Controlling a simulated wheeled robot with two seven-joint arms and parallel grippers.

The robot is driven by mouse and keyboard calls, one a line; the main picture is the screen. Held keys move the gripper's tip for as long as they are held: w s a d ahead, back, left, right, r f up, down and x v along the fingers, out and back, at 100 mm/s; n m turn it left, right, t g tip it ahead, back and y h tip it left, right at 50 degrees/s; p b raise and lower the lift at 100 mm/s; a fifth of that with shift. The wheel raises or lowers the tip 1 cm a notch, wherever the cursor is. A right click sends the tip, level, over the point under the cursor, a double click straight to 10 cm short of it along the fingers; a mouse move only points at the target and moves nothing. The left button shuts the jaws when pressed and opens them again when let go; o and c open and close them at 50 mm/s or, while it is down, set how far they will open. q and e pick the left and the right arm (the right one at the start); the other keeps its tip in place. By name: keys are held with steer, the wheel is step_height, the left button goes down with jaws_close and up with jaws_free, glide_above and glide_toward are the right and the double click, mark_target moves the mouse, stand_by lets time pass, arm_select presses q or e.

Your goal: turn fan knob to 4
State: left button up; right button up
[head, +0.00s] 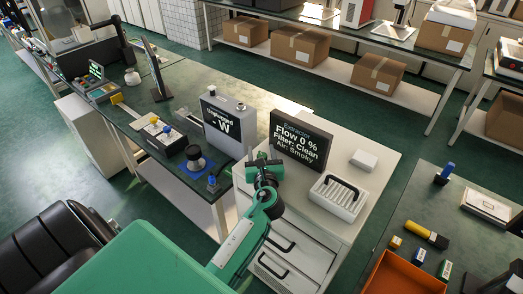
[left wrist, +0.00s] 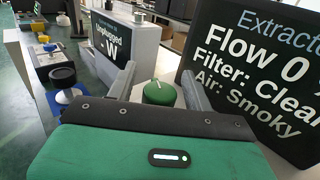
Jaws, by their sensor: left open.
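The fan knob (left wrist: 158,93) is round and green with a white pointer mark, and shows in the left wrist view on a pale base. My left gripper (head: 263,163) is open above the white cabinet in the head view. In the left wrist view its fingers (left wrist: 159,85) stand apart on either side of the knob; I cannot tell whether they touch it. The knob's scale numbers are not readable. The extractor display (head: 299,142) reads "Flow 0 %", "Filter: Clean", "Air: Smoky"; it also stands right of the knob in the left wrist view (left wrist: 250,75). My right gripper is not in view.
A grey unit with a "W" display (head: 222,125) stands left of the gripper. A white slotted box (head: 338,198) and a small white block (head: 364,160) are on the cabinet. A black round knob on a blue base (head: 195,162) is on the left bench.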

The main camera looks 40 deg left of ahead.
arm_select(q)
steer(key=shift+w, duration=0.1)
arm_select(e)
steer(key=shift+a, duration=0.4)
